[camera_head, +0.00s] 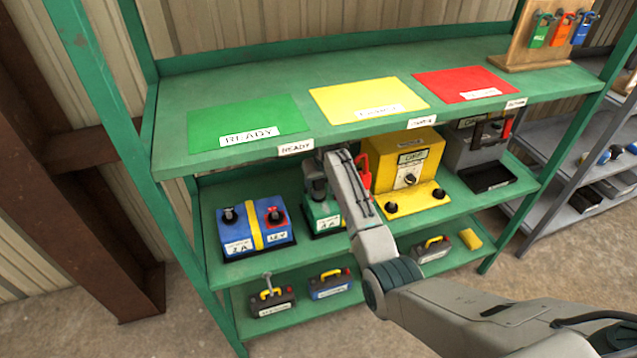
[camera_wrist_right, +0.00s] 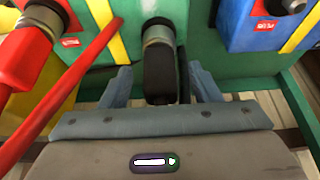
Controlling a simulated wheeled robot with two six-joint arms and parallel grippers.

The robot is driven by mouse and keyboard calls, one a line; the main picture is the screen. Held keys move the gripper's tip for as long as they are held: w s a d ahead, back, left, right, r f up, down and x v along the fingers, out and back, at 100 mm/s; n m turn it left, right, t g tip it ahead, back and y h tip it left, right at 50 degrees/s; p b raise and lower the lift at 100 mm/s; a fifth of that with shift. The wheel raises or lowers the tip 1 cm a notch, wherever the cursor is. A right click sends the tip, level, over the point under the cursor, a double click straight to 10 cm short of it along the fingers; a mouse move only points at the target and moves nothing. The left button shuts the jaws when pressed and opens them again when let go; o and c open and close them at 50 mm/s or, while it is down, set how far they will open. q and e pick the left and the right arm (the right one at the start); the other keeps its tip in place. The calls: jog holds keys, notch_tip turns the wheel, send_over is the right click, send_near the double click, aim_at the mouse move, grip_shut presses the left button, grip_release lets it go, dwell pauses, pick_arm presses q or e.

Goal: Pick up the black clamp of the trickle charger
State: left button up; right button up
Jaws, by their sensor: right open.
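The black clamp (camera_wrist_right: 159,78) stands out from the green battery (camera_wrist_right: 135,30) in the right wrist view, with a metallic collar at its far end. My right gripper (camera_wrist_right: 163,85) is open. One finger is on each side of the black clamp, with a visible gap on the left. In the head view my right gripper (camera_head: 317,183) is over the green battery (camera_head: 322,220) on the middle shelf, and my arm hides the black clamp there. The red clamp (camera_wrist_right: 27,50) is at the left with its red cable. My left gripper is not in view.
A blue battery (camera_head: 252,228) stands left of the green one. The yellow charger (camera_head: 408,165) stands to its right, with a grey unit (camera_head: 470,150) beyond. The green upper shelf (camera_head: 235,82) overhangs my gripper. Smaller batteries (camera_head: 330,285) sit on the bottom shelf.

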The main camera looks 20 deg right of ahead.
jog(key=shift+w, duration=0.45)
jog(key=shift+w+f+p, duration=0.1)
jog(key=shift+f+p, duration=0.25)
jog(key=shift+f, duration=0.2)
jog(key=shift+c, duration=0.5)
jog(key=c, duration=1)
jog(key=shift+c, duration=0.6)
jog(key=shift+r, duration=0.1)
